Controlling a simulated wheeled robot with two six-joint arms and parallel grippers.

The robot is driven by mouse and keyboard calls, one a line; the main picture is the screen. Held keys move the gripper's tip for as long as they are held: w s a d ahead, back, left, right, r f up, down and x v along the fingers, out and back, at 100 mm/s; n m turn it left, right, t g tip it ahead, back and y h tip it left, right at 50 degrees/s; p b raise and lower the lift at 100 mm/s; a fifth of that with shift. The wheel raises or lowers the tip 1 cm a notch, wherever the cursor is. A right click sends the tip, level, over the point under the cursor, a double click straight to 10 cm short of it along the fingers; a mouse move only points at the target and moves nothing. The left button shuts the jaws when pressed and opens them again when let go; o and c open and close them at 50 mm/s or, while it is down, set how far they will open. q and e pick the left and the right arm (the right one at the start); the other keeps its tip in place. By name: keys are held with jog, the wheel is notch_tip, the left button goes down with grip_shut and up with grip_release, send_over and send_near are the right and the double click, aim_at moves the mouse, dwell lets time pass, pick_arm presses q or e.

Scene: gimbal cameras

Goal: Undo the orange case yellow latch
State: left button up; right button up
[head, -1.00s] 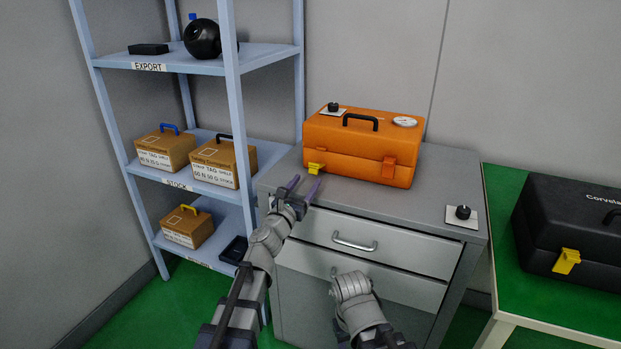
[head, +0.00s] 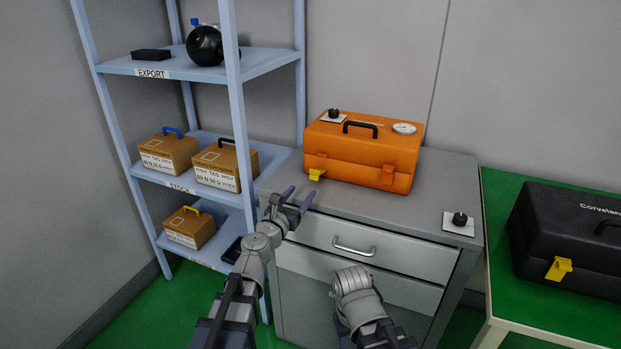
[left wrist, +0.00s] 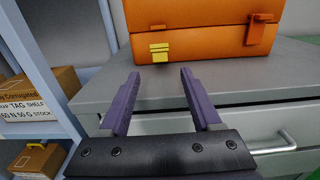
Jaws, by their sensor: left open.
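The orange case (head: 352,155) stands shut on the grey cabinet. Its yellow latch (head: 316,174) is low at the front left and juts outward. In the left wrist view the latch (left wrist: 160,52) lies below the lid seam, apart from a small catch (left wrist: 158,27) above it. The orange latch (head: 387,175) at the front right spans the seam. My left gripper (head: 301,196) is open and empty, in front of and below the yellow latch, not touching it. In the left wrist view its fingertips (left wrist: 160,76) are either side of the latch's line. My right gripper is out of view.
The cabinet top (head: 420,200) has free room right of the case, with a black knob (head: 459,219) on a white plate. A blue shelf (head: 236,100) with boxes stands close at left. A black case (head: 570,240) is on the green table at right.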

aim_at(314, 178)
pick_arm(q)
jog(key=x, duration=0.8)
jog(key=shift+s, duration=0.1)
jog(key=shift+c, duration=0.2)
jog(key=shift+f, duration=0.1)
grip_shut()
